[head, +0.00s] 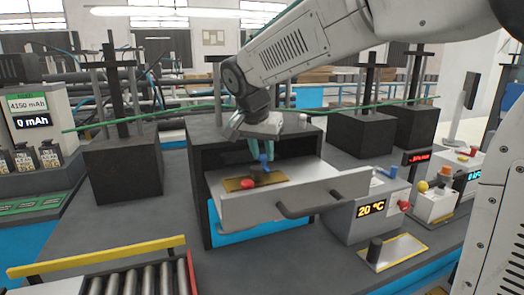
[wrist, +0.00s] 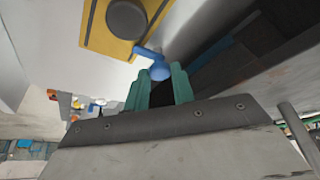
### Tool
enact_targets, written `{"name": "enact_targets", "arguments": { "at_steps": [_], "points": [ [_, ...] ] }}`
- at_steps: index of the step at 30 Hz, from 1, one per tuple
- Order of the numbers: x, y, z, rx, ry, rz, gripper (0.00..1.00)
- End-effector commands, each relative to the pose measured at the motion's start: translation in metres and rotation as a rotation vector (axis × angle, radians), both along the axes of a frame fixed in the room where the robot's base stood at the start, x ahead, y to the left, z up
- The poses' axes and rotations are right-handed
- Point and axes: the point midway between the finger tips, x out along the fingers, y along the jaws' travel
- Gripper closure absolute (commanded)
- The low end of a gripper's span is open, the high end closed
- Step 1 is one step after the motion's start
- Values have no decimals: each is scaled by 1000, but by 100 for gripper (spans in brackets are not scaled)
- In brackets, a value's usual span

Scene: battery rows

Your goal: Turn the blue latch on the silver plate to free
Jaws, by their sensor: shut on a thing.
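The blue latch (head: 265,162) stands in the pulled-out drawer, just under my gripper (head: 264,153). In the wrist view the latch (wrist: 155,64) has a rounded end and a short bent arm reaching left to a yellow-edged plate (wrist: 95,30). The green fingertips of my gripper (wrist: 163,80) are at its rounded end, one on each side. My gripper is shut on the latch. Its exact turn is hard to tell in the head view, where the fingers partly cover it.
A round dark knob (wrist: 126,18) shows close by. The drawer's dark handle (head: 325,205) sticks out in front. A temperature box (head: 365,222) stands to the right.

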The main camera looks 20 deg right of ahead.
Motion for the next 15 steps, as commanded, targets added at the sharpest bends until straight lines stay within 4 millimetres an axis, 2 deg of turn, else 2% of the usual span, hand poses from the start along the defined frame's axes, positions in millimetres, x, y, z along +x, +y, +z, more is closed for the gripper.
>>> {"name": "enact_targets", "arguments": {
  "at_steps": [8, 15],
  "points": [
    [-2, -2, 1, 1, -1, 152, 98],
    [-2, -4, 1, 0, -2, 370, 98]
  ]
}}
